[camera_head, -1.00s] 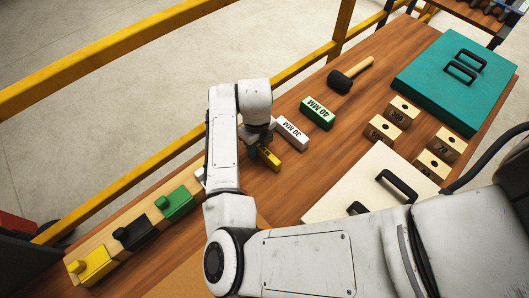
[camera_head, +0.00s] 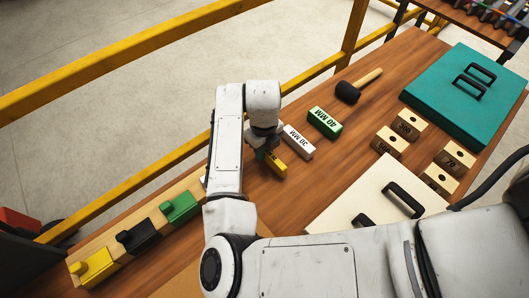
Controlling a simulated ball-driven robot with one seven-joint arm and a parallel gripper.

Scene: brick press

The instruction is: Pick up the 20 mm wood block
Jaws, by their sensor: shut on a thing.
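A small yellow block (camera_head: 277,163) lies in line with the white 30 MM block (camera_head: 299,142) and the green 40 MM block (camera_head: 325,122). Its place in that row fits the 20 mm block, but its own label cannot be read here. My gripper (camera_head: 265,155) points down at the yellow block's left end and is shut on it. The fingers are mostly hidden behind my wrist. The block is at or very near the wooden table top (camera_head: 262,198); I cannot tell whether it is lifted.
A mallet (camera_head: 357,86) lies beyond the green block. Wooden blocks with holes (camera_head: 408,125), a cream lid with black handles (camera_head: 350,195) and a teal lid (camera_head: 465,85) are to the right. A wooden rack with yellow, black and green pieces (camera_head: 138,236) is at left. A yellow rail (camera_head: 130,187) runs behind.

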